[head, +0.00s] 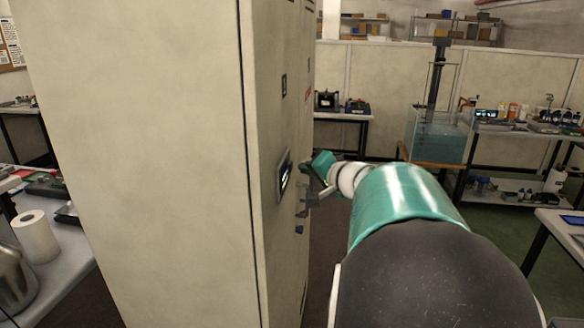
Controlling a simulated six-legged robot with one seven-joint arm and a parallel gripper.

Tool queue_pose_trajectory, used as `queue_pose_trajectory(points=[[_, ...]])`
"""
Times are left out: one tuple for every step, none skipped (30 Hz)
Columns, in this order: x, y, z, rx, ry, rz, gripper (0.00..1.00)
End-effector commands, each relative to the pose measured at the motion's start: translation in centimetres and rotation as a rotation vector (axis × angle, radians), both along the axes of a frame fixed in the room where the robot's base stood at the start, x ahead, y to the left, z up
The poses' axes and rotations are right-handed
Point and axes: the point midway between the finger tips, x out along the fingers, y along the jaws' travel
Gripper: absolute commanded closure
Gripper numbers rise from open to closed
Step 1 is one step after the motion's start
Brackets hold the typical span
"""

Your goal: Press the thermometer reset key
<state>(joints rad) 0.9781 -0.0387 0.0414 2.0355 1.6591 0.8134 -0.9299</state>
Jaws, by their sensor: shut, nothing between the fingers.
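A dark thermometer panel (284,176) with a small lit display sits on the narrow front face of a tall cream cabinet (160,150). I see it at a steep angle, and I cannot make out its reset key. My arm reaches forward from the lower right. My gripper (313,194) is small and partly hidden at the arm's far end, just right of the panel and close to the cabinet front. It looks shut, with nothing held. I cannot tell whether its tips touch anything.
A small blue part (299,230) sits on the cabinet front below the panel. A bench with a paper roll (35,236) stands at left. A water tank (438,136) and a bench of instruments (530,130) are at the back right.

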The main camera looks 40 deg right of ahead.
Motion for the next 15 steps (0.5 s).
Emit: queue_pose_trajectory(points=[[0.13, 0.12, 0.0, 0.0, 0.0, 0.001, 1.0], [0.21, 0.19, 0.01, 0.0, 0.0, 0.001, 1.0], [0.34, 0.31, 0.0, 0.0, 0.0, 0.002, 1.0], [0.43, 0.39, 0.01, 0.0, 0.0, 0.002, 1.0], [0.51, 0.46, 0.0, 0.0, 0.0, 0.002, 1.0], [0.59, 0.51, 0.01, 0.001, 0.0, 0.002, 1.0], [0.62, 0.53, 0.01, 0.0, 0.0, 0.001, 1.0], [0.63, 0.55, 0.01, 0.0, 0.0, 0.001, 1.0], [0.63, 0.53, 0.01, 0.0, 0.0, 0.001, 1.0], [0.63, 0.52, 0.01, 0.0, -0.001, 0.001, 1.0], [0.62, 0.51, 0.01, 0.0, 0.0, 0.0, 1.0], [0.62, 0.51, 0.01, 0.0, 0.0, 0.0, 1.0], [0.62, 0.51, 0.01, 0.0, 0.0, 0.0, 1.0], [0.62, 0.51, 0.0, 0.0, 0.0, 0.0, 1.0], [0.62, 0.51, 0.01, 0.0, 0.0, 0.0, 1.0]])
